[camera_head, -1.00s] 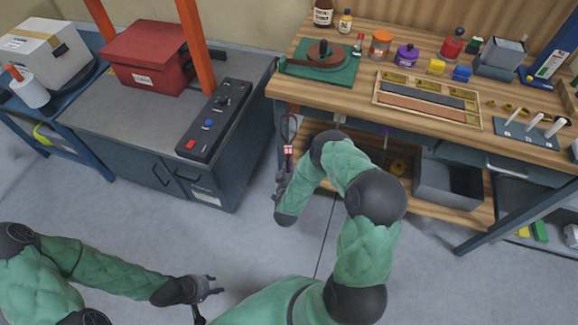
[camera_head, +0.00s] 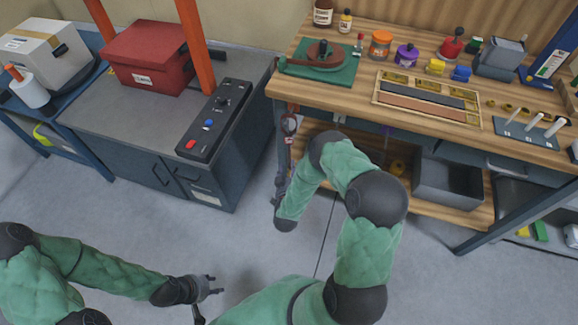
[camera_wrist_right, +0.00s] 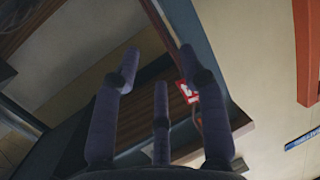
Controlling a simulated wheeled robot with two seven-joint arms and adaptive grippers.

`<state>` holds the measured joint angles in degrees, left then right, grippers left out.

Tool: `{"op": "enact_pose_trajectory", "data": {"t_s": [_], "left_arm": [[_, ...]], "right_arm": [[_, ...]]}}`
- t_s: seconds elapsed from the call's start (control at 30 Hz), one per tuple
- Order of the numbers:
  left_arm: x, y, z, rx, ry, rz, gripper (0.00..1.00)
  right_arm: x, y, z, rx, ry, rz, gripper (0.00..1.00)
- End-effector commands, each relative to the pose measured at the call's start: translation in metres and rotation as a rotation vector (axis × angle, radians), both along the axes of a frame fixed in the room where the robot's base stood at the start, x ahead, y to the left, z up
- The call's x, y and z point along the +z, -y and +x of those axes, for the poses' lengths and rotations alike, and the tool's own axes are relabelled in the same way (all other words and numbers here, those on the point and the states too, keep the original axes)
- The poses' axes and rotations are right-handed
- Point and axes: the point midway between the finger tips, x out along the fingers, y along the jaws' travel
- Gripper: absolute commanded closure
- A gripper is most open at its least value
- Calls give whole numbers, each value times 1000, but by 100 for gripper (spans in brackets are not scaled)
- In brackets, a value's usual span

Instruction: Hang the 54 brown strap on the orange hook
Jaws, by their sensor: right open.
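The brown strap (camera_head: 289,124) is a small dark loop at the bench's left front corner, with a red-and-white tag (camera_head: 288,140) below it. The tag also shows in the right wrist view (camera_wrist_right: 187,92), beyond the fingers; its number is unreadable. A small orange piece at the corner, seemingly the orange hook (camera_head: 292,107), is just above the loop. I cannot tell exactly how the loop sits on it. My right gripper (camera_head: 281,180) is open and empty, below the tag and apart from it. My left gripper (camera_head: 214,286) is open and empty above the floor.
The wooden bench (camera_head: 340,97) carries a green turntable base (camera_head: 335,73), jars and a framed tray (camera_head: 430,97). A grey bin (camera_head: 448,182) stands on its lower shelf. A grey cabinet (camera_head: 165,165) with a control panel (camera_head: 213,120) stands left. Floor between is clear.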

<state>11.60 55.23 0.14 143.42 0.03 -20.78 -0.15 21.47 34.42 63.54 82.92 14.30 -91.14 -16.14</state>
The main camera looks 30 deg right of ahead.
Motion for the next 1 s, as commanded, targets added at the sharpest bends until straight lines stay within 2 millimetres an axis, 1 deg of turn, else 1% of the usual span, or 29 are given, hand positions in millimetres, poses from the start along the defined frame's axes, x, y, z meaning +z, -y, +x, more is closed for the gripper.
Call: {"op": "enact_pose_trajectory", "data": {"t_s": [0.03, 0.3, 0.5, 0.7, 0.9, 1.0], "left_arm": [[0, 0, 0, 0, 0, 0, 60], [0, 0, 0, 0, 0, 0, 60], [0, 0, 0, 0, 0, 0, 60], [0, 0, 0, 0, 0, 0, 60], [0, 0, 0, 0, 0, 0, 60], [2, 0, 0, 0, 0, 0, 60]], "right_arm": [[2, -6, -8, 3, -2, 1, 57], [12, -36, -51, 3, -1, 0, 57], [18, -50, -73, 1, 1, 0, 57], [20, -55, -81, 0, 0, -1, 57], [20, -55, -81, 0, -1, -1, 57], [17, -57, -78, 13, -19, 21, 57]]}}
